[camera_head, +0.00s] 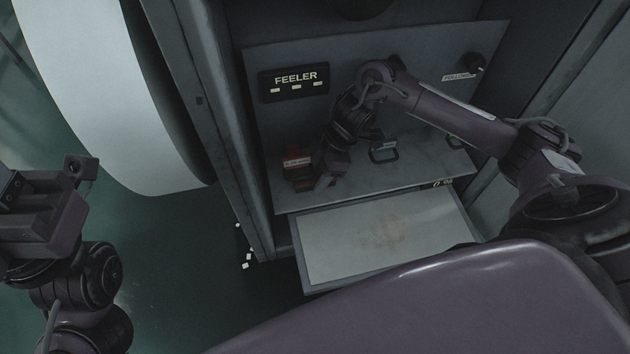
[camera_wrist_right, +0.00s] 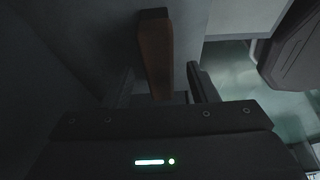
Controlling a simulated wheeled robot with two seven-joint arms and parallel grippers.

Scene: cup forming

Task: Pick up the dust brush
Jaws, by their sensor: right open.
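In the right wrist view, a long reddish-brown bar (camera_wrist_right: 155,50), which looks like the dust brush's handle, stands between the two fingers of my right gripper (camera_wrist_right: 163,82). The fingers are apart, with a gap visible on the right; I cannot tell whether the left finger touches the bar. No bristles can be made out. In the head view, my right gripper (camera_head: 322,182) is low in front of the grey panel, just right of a red labelled block (camera_head: 297,163). The brush is not clear there. My left gripper (camera_head: 42,205) is at the left edge, away from the panel; its fingers are unclear.
A pale tray (camera_head: 345,240) juts out below. A large white roll (camera_head: 105,90) stands left. Small white bits (camera_head: 246,262) lie on the green floor.

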